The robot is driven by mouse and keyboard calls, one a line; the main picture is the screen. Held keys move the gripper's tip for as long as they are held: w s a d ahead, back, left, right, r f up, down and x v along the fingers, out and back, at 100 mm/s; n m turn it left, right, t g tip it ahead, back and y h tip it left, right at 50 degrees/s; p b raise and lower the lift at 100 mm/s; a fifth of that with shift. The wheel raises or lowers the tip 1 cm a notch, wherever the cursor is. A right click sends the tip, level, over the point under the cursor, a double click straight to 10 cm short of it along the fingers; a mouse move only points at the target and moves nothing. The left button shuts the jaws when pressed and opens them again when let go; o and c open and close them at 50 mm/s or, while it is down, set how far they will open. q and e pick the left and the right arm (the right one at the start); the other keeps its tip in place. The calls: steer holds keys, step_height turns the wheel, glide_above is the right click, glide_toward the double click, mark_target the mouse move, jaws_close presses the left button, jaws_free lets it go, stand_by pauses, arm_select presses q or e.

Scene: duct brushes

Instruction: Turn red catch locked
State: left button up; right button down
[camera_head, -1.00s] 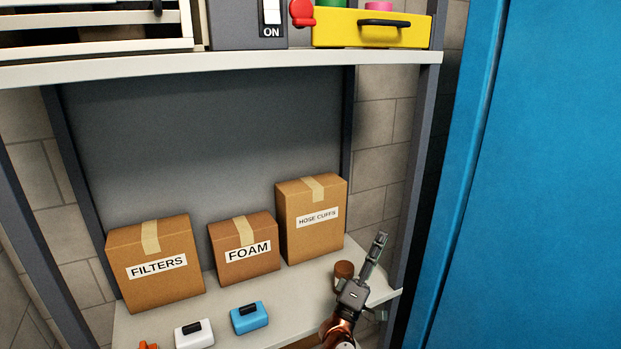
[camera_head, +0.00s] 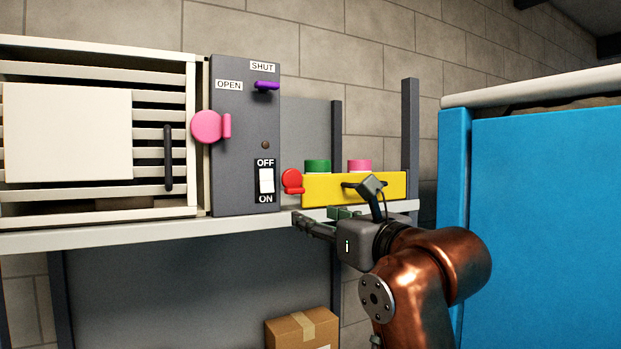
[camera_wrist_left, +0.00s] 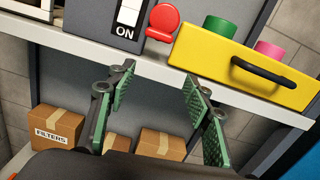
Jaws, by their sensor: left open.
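The red catch (camera_head: 291,181) is a round disc with a short tab along its lower side. It sits between the grey switch panel (camera_head: 235,130) and the yellow drawer (camera_head: 318,191), above the shelf edge. It also shows at the top of the left wrist view (camera_wrist_left: 163,22). My left gripper (camera_head: 314,220) is in front of the shelf edge, below and a little right of the catch, and apart from it. In the left wrist view its green-padded fingers (camera_wrist_left: 158,88) are spread with nothing between them. My right gripper is not in view.
A pink catch (camera_head: 207,127) is at the slatted cabinet's right edge. The panel has a purple lever (camera_head: 266,86) near SHUT and a white switch (camera_head: 266,181). The drawer has a black handle (camera_wrist_left: 265,74). A blue cabinet (camera_head: 545,210) stands right. Boxes (camera_wrist_left: 57,125) are below the shelf.

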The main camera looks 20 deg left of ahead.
mark_target(297, 191)
arm_select(q)
steer(key=s+d+r+m+p, duration=0.1)
steer(key=s+d+r, duration=0.1)
steer(key=s+r, duration=0.2)
steer(key=shift+h, duration=0.3)
steer(key=shift+r+p+x, duration=0.2)
steer(key=shift+p+x, duration=0.15)
steer(key=shift+x, duration=3.9)
steer(key=shift+w+d, duration=0.15)
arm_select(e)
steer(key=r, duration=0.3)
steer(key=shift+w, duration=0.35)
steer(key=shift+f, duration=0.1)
arm_select(q)
steer(key=c, duration=1.1)
